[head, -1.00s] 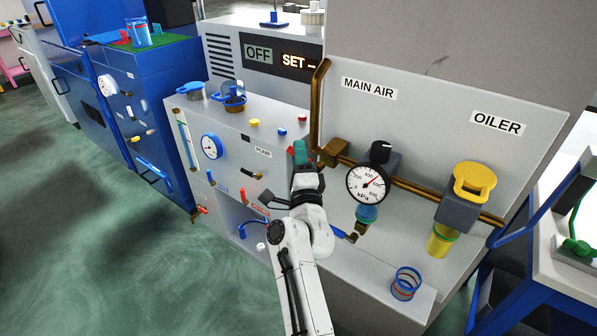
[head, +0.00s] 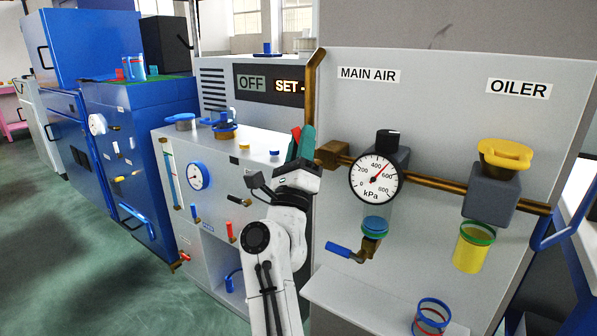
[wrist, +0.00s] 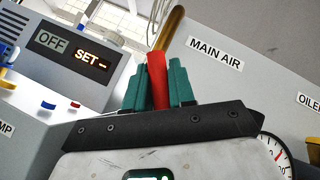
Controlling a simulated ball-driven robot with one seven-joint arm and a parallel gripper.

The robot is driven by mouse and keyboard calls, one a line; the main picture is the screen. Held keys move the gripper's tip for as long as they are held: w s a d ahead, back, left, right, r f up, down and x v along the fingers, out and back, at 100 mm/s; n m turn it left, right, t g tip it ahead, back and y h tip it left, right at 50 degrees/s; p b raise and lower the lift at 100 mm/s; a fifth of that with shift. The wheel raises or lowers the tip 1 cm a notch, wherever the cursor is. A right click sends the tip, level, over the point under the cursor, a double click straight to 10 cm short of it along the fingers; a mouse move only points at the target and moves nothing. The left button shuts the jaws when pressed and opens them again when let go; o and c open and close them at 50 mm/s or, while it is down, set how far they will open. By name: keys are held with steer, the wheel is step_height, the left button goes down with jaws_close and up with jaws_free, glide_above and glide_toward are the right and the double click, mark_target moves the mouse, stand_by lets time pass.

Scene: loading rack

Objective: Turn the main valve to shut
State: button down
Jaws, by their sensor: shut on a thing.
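The red handle (wrist: 157,80) stands between the two green fingers of my gripper (wrist: 157,88) in the wrist view. My gripper (head: 302,145) is shut on it. In the head view only a strip of the red handle (head: 296,137) shows beside the fingers. A brass block (head: 333,154) on the main air pipe sits just right of the fingers. The joint between handle and pipe is hidden behind my gripper, so the valve's exact angle cannot be told. The MAIN AIR label (head: 369,75) is on the grey panel, up and right of my gripper.
The pressure gauge (head: 374,180) reads around 500 kPa. A blue-handled drain cock (head: 345,252) hangs below it. The yellow-capped oiler (head: 492,180) is farther right. A pump cabinet (head: 220,165) with small knobs stands close on the left. An upright brass pipe (head: 311,95) rises behind the fingers.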

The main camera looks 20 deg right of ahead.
steer(key=m+g+h+b, duration=0.2)
steer(key=m+b, duration=0.1)
steer(key=s+d+m+g+h+b, duration=0.1)
steer(key=m+g+h+b, duration=0.1)
steer(key=m+h+b, duration=0.1)
steer(key=m+g+h+b, duration=0.2)
steer(key=m+b, duration=0.2)
steer(key=shift+s+d+f+m+g+h+b, duration=0.1)
steer(key=shift+s+d+m+g+h+b, duration=0.05)
steer(key=shift+s+m+g+h+b, duration=0.2)
steer(key=m+g+b, duration=0.1)
steer(key=m+g+h+b, duration=0.1)
steer(key=m+g+b, duration=0.1)
steer(key=shift+s+d+r+m+h, duration=0.2)
steer(key=shift+s+r+m+h, duration=0.05)
steer(key=shift+d+r+m+g+b, duration=0.15)
steer(key=shift+m+g+b, duration=0.2)
steer(key=shift+m, duration=0.25)
steer(key=c, duration=1)
jaws_free()
steer(key=shift+c, duration=0.2)
steer(key=shift+s+a, duration=0.1)
steer(key=shift+a, duration=0.1)
steer(key=p+v, duration=0.1)
steer(key=v, duration=0.9)
steer(key=shift+f, duration=0.4)
steer(key=shift+a, duration=0.1)
